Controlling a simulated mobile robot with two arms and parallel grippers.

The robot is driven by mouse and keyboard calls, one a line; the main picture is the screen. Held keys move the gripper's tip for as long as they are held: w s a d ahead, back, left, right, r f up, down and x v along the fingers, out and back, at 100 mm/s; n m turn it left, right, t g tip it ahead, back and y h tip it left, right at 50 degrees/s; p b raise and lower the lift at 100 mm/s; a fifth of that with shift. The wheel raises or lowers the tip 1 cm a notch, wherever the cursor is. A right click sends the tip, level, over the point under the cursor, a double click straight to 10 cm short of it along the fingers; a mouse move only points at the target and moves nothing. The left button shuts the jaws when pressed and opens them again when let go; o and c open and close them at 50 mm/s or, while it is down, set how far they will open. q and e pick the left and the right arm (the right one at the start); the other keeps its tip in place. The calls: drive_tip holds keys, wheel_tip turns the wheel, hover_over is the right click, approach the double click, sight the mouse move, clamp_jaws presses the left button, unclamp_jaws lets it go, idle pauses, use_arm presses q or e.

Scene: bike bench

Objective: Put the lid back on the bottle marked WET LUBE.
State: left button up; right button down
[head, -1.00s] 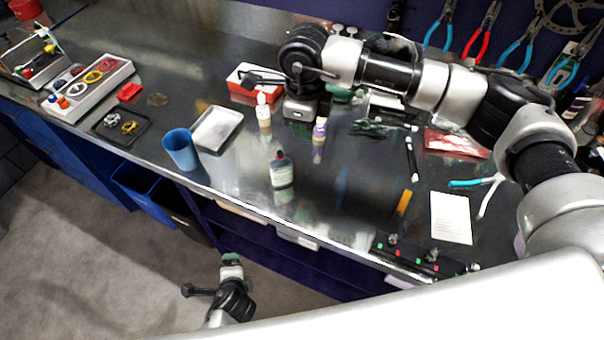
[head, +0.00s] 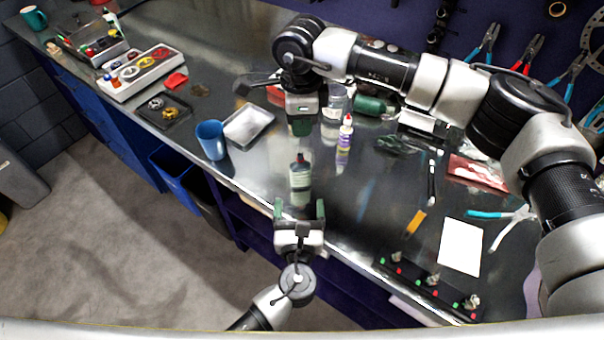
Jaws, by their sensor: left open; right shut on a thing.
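I cannot read either label. My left gripper (head: 299,208) is open and empty just in front of the dark bottle, its fingers pointing at it. My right gripper (head: 301,124) points down over the bench behind the dark bottle, left of the purple-labelled one. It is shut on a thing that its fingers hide. I cannot make out a loose lid.
A blue cup (head: 211,140) and a metal tray (head: 262,113) stand left of the bottles. The bench around the dark bottle is mostly clear.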

sight(301, 165)
use_arm(q)
drive_tip(key=shift+d, duration=0.15)
use_arm(e)
drive_tip(key=shift+a, duration=0.1)
use_arm(q)
drive_tip(key=shift+w, duration=0.15)
drive_tip(key=w, duration=1.1)
drive_tip(key=shift+w, duration=0.4)
drive_tip(key=c, duration=1.4)
use_arm(e)
drive_tip(key=shift+f, duration=2.5)
drive_tip(key=shift+f, duration=0.9)
